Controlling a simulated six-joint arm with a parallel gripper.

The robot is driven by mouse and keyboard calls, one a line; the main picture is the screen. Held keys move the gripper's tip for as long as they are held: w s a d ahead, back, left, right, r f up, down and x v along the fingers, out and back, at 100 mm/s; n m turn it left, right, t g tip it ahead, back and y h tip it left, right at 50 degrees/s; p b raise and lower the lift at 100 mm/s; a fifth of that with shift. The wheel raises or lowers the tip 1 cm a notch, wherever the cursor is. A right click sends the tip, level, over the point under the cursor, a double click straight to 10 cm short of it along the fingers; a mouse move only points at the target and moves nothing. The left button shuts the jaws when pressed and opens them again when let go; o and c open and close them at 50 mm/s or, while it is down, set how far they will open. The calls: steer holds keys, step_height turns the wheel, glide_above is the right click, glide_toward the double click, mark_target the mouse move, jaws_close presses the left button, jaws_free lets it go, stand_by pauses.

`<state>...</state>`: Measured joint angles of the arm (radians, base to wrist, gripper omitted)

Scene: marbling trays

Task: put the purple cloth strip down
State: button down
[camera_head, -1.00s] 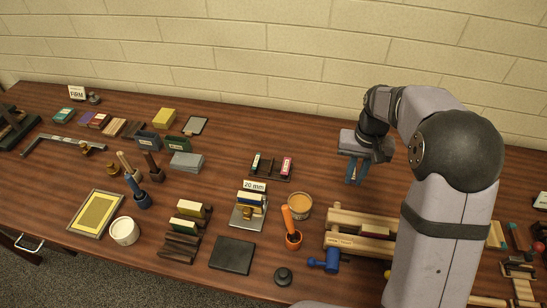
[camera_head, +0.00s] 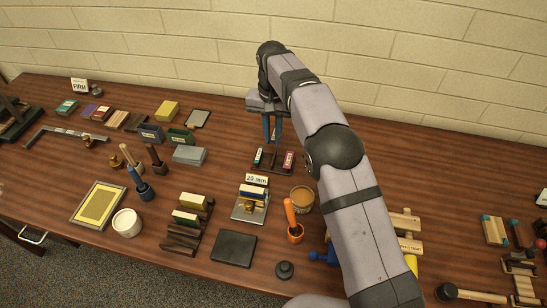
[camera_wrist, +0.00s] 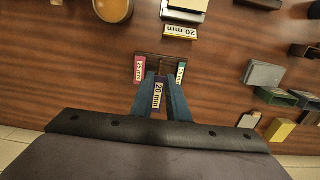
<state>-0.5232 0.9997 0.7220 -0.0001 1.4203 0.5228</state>
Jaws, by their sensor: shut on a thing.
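My gripper (camera_head: 272,138) points down just behind the small dark rack (camera_head: 273,169). The rack also shows in the wrist view (camera_wrist: 160,56), just beyond the fingertips. A pink labelled piece (camera_wrist: 139,70) and a teal labelled piece (camera_wrist: 181,70) stand at its two ends, with a space between them.
A metal stand with a "20 mm" card (camera_head: 257,179) and an orange-filled cup (camera_head: 302,199) stand in front of the rack. Grey blocks (camera_head: 190,155) and a green box (camera_head: 180,136) stand to its left. The table behind the rack, towards the wall, is mostly clear.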

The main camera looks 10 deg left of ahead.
mark_target(271, 141)
steer(key=shift+a, duration=0.2)
steer(key=shift+f+p, duration=0.65)
steer(key=shift+f, duration=1.85)
steer(key=shift+s+f+p, duration=0.1)
steer(key=shift+f+p, duration=1)
steer(key=shift+f, duration=1.2)
steer(key=shift+f, duration=0.1)
steer(key=shift+f+b, duration=0.35)
steer(key=c, duration=1.7)
jaws_free()
